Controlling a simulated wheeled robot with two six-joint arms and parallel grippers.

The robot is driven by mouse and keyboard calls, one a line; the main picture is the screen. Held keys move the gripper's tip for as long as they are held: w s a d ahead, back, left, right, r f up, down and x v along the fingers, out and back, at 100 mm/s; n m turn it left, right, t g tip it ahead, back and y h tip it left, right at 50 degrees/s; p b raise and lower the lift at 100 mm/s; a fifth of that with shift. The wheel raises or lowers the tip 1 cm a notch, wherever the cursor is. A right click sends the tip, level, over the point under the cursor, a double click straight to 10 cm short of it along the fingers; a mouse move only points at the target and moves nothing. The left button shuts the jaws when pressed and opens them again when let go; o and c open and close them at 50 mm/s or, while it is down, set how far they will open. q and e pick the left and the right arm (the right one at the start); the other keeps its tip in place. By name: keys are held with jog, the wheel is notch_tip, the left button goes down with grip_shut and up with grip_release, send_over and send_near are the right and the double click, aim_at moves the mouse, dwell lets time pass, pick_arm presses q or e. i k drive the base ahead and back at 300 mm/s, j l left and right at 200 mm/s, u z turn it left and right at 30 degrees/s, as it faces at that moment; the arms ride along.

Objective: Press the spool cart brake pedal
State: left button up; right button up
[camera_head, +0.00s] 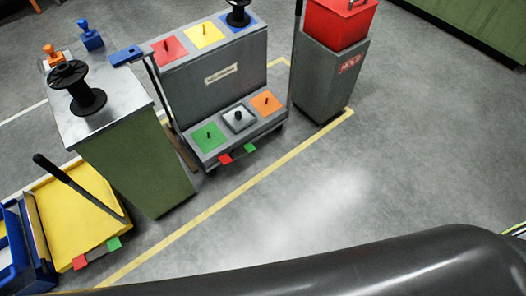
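A grey spool cart (214,82) with coloured squares and upright pegs on two levels stands at the upper middle. A black spool (238,14) sits at its upper right, on the blue square. At the cart's lower front edge are a small red pedal (225,159) and a small green pedal (249,148), side by side. Which one is the brake is not readable. A yellow cart (75,211) at the lower left also has a red pedal (80,262) and a green pedal (113,243). Neither of my grippers shows.
A green cabinet (144,165) with a metal top holds a black spool (78,88). A grey bin (328,78) with a red box (339,22) stands right of the spool cart. A yellow floor line (240,190) runs in front. The floor at middle right is clear.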

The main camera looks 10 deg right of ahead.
aim_at(226, 159)
jog(key=i+l, duration=0.15)
jog(key=l, duration=0.2)
jog(key=i+l+u, duration=0.15)
jog(key=l, duration=0.2)
jog(key=i+l, duration=0.15)
jog(key=l, duration=0.2)
jog(key=i+l+u, duration=0.15)
jog(key=l, duration=0.25)
jog(key=i+l, duration=0.15)
jog(key=l, duration=0.2)
jog(key=i+l+u, duration=0.15)
jog(key=l, duration=0.25)
jog(key=i+l, duration=0.1)
jog(key=l, duration=0.25)
jog(key=u, duration=0.05)
